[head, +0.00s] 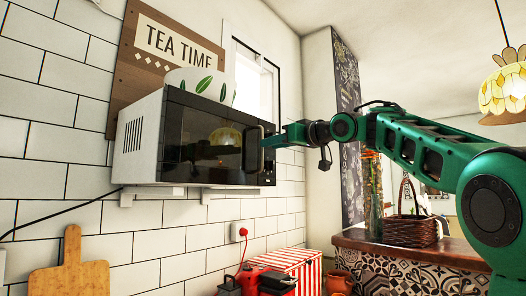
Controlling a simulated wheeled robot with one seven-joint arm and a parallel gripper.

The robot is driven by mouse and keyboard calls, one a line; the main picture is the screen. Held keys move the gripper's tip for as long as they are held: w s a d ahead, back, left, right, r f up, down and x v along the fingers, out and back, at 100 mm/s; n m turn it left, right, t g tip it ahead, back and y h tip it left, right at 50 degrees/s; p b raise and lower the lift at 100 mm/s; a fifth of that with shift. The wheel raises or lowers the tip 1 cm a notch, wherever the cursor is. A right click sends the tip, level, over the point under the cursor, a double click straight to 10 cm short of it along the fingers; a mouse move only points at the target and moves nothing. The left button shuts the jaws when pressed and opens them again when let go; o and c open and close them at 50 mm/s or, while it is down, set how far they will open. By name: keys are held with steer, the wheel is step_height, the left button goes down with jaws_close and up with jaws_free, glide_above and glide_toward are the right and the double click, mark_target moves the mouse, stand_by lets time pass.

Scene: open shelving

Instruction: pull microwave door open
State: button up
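The microwave (140,138) has a white body and a black glass front. It stands on a wall shelf at the middle left, and its door (205,140) looks shut. The door's dark upright handle (252,150) is on the right side of the front. My gripper (268,142) reaches in from the right at the height of the handle, with its tip at or very near it. The fingertips are small and partly hidden against the dark front, so I cannot tell whether they grip the handle.
A white bowl with green leaves (203,84) stands on the microwave. A wooden board (70,268) and a red-striped box (300,266) are below. A counter with a wicker basket (408,228) is at the right. A yellow lamp (503,88) hangs at the upper right.

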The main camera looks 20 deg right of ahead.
steer(key=shift+x, duration=2.1)
jaws_close()
